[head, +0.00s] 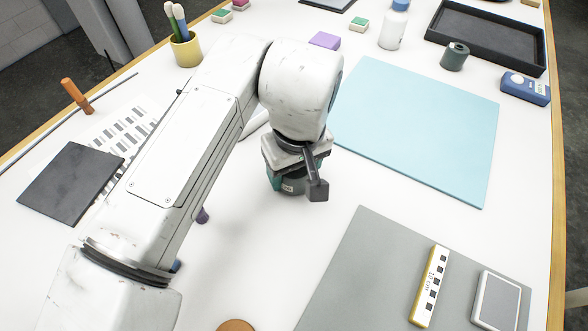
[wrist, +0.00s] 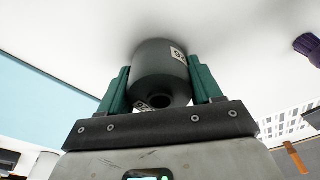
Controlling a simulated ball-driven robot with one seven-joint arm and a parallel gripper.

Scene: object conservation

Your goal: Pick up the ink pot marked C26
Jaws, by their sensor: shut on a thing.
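A dark grey-green ink pot (wrist: 160,68) with a narrow neck sits between the two green fingers of my gripper (wrist: 160,85) in the wrist view. The fingers are shut on its sides. A white label shows on it, upside down and partly cut off, so I cannot read the full mark. In the head view my gripper (head: 290,180) is low over the white table left of the blue mat, with the held pot (head: 291,187) mostly hidden by the wrist. I cannot tell whether the pot touches the table. A similar dark pot (head: 455,56) stands at the back right.
A light blue mat (head: 420,130) lies right of my gripper, and a grey mat (head: 375,270) with a scale bar (head: 430,285) lies in front. A white bottle (head: 394,27), black tray (head: 490,42) and yellow cup (head: 186,50) stand farther back.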

